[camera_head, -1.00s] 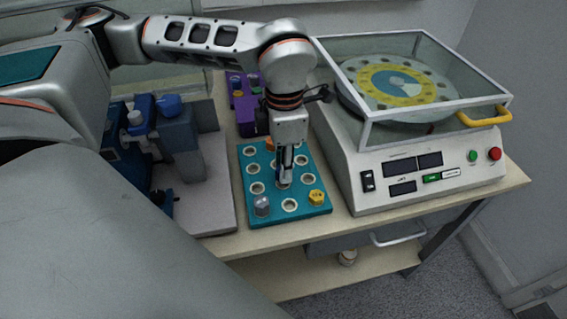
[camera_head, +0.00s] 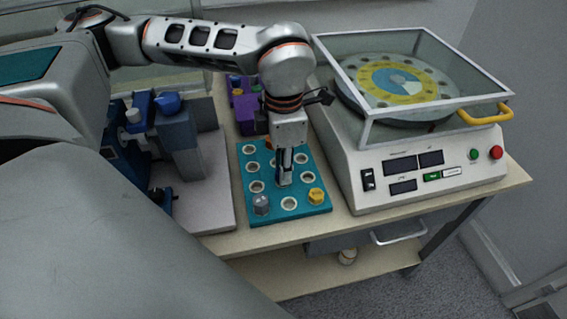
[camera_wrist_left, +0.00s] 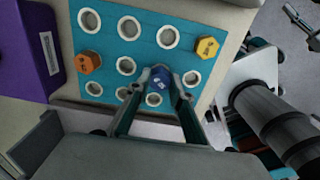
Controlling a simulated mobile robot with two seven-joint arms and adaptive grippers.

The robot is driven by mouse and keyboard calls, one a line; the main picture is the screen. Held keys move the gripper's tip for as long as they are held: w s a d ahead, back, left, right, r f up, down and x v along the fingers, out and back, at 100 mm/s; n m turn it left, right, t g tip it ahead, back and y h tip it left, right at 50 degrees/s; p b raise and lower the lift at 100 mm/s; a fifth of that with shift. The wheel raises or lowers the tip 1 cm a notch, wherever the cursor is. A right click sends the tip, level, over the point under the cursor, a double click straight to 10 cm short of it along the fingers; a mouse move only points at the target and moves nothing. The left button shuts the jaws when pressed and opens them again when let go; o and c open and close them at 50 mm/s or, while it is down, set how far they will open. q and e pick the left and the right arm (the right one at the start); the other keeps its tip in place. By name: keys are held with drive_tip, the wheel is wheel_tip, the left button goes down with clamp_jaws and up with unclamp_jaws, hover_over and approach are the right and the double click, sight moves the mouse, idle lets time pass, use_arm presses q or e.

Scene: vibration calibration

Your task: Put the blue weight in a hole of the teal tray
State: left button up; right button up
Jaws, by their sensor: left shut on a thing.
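The teal tray (camera_head: 240,181) lies on the table with rows of pale-ringed round holes; it also shows in the wrist view (camera_wrist_left: 146,53). My left gripper (camera_head: 284,181) points down over the middle of the tray. In the wrist view, my left gripper (camera_wrist_left: 157,80) is shut on the blue weight (camera_wrist_left: 155,97), among the tray's holes. In the head view the fingers mostly hide the blue weight. I cannot tell whether its base is inside a hole or just above one.
The tray holds a grey weight (camera_head: 261,204), a yellow weight (camera_head: 316,195) and an orange weight (camera_wrist_left: 88,62). A purple rack (camera_head: 244,112) stands behind. A glass-covered machine (camera_head: 425,180) is close on the right, a blue device (camera_head: 178,140) on the left.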

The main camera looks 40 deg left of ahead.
use_arm(q)
drive_tip(key=shift+f, duration=0.4)
drive_tip(key=o, duration=1)
wheel_tip(320, 180, up, 12)
idle(0.6)
